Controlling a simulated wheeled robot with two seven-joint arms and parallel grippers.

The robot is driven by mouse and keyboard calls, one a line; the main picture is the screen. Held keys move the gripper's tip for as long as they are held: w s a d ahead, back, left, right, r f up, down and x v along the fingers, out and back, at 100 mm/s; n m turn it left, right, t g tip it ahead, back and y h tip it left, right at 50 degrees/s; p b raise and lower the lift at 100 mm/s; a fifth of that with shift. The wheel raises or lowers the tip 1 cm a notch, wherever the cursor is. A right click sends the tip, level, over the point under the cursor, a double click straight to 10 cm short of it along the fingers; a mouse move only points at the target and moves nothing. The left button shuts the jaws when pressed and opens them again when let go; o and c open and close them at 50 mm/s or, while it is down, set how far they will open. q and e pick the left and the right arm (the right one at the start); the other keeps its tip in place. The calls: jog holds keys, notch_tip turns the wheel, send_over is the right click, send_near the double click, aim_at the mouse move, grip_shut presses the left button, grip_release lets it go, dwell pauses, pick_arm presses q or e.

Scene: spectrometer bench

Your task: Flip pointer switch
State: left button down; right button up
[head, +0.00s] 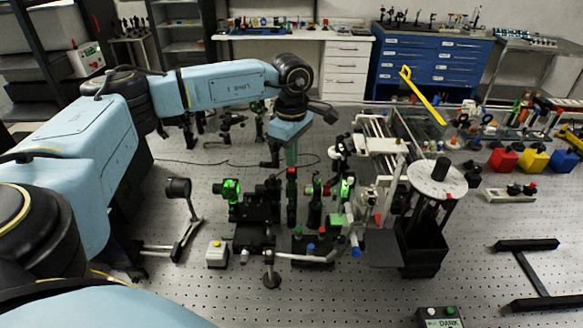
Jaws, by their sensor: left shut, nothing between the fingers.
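My left arm reaches in from the left across the bench, and its gripper (291,158) points down behind the middle of the optical setup. Its fingers look closed together and hold nothing that I can see. A dark post with a red top (292,190) stands just below the fingertips in the picture; I cannot tell whether they touch. No pointer switch can be made out for certain. My right gripper is not in view.
Optical mounts with green-lit parts (230,190) crowd the middle of the perforated bench (340,300). A white disc on a dark stand (437,181) is right of them. A small box with a yellow button (217,254) and a "DARK" box (439,317) stand in front.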

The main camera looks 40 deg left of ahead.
aim_at(292, 170)
pick_arm(q)
jog(key=shift+f+b, duration=0.75)
jog(key=shift+f, duration=0.4)
dwell(0.9)
jog(key=shift+r, duration=0.1)
jog(key=shift+r+p, duration=2.55)
jog(key=shift+r, duration=0.9)
